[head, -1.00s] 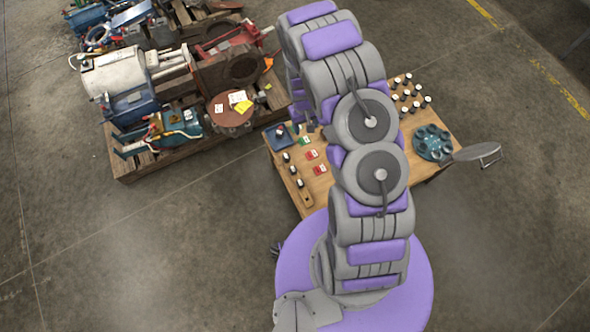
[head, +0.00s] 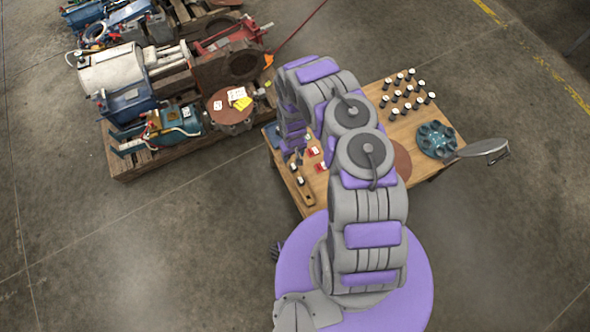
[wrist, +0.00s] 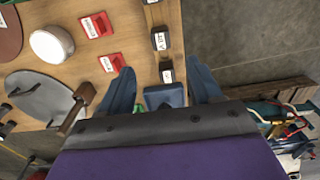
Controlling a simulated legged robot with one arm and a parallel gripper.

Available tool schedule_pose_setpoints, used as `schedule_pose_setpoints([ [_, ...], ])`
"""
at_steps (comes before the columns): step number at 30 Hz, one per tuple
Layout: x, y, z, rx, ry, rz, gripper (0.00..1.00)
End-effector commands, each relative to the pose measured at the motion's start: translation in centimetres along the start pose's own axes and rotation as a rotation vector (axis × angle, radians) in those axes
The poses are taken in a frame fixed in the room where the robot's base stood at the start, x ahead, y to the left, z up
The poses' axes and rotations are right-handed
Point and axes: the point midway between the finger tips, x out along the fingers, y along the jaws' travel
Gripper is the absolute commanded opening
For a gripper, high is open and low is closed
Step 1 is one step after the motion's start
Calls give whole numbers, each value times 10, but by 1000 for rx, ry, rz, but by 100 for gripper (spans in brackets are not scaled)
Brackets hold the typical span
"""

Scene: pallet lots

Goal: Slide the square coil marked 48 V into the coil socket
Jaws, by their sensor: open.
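In the wrist view my gripper (wrist: 160,67) is open, its two blue fingers apart and nothing held between them. A dark square coil (wrist: 166,73) with a pale label shows between the fingertips; I cannot tell its height below them. Another square coil (wrist: 160,40) stands further up the same row. The labels are too small to read, so I cannot tell which is marked 48 V. A blue block (wrist: 164,96), possibly the coil socket, shows between the fingers, partly hidden by my gripper. In the head view, the coil row (head: 293,168) stands at the table's left edge.
Red labelled blocks (wrist: 97,25) lie beside the row. Several dark cylinders (head: 405,95) and a teal round holder (head: 437,140) occupy the table's right. A grey oval plate (head: 483,147) sticks out there. A loaded pallet (head: 150,165) stands left of the table.

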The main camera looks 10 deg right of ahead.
Motion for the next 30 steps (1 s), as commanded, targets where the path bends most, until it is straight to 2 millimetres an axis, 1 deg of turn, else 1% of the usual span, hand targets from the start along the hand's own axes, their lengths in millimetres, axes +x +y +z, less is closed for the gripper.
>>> schedule_pose_setpoints([
  [1,14,-2,0,-3,0,1,64],
  [3,27,-2,-1,-4,1,0,64],
  [6,43,1,-1,-2,2,-3,64],
  [9,54,3,0,-2,2,-7,64],
  [13,60,6,1,0,3,-9,64],
  [17,65,4,1,-1,2,-7,64],
  [27,109,3,4,-2,-1,-1,64],
  [30,112,6,5,-1,0,-3,64],
])
